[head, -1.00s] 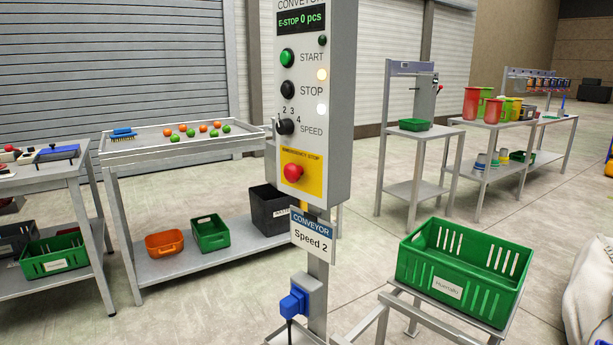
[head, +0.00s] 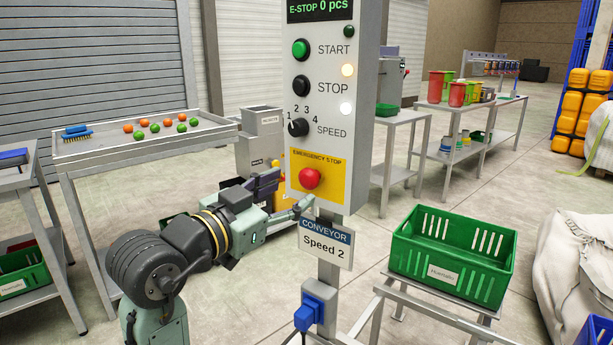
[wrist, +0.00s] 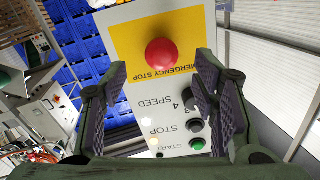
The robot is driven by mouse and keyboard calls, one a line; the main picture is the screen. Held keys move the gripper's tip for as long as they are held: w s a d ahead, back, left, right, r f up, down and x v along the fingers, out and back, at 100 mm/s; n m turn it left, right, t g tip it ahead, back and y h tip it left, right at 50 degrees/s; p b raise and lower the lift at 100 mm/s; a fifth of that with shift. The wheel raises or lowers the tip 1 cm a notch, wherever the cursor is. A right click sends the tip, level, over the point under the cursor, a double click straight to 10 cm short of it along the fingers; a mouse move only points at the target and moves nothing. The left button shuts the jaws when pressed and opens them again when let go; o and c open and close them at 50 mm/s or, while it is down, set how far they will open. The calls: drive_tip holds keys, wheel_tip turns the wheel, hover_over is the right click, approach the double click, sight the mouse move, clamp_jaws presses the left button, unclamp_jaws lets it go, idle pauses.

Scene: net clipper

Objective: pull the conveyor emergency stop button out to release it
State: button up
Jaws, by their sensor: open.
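The red emergency stop button (head: 310,178) sits on a yellow plate (head: 332,186) low on the grey conveyor control box (head: 362,110). The display at the box's top reads E-STOP 0 pcs. My gripper (head: 288,196) is beside the box's lower left edge in the head view, turned towards it. In the wrist view the button (wrist: 162,54) appears ahead, between and slightly beyond the tips of my open gripper (wrist: 158,85). The fingers are apart and nothing is between the pads. The button looks untouched. The exact gap is hard to tell.
Above the button are the speed knob (head: 298,127), the black stop button (head: 301,86) and the green start button (head: 301,49). A Speed 2 sign (head: 326,244) hangs below. A green crate (head: 452,255) stands right, and a sorting table (head: 100,152) stands left.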

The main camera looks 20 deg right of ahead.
sight(305, 181)
drive_tip(key=p+x, duration=0.1)
drive_tip(key=x, duration=0.5)
drive_tip(key=shift+w+d, duration=0.2)
clamp_jaws()
idle(0.5)
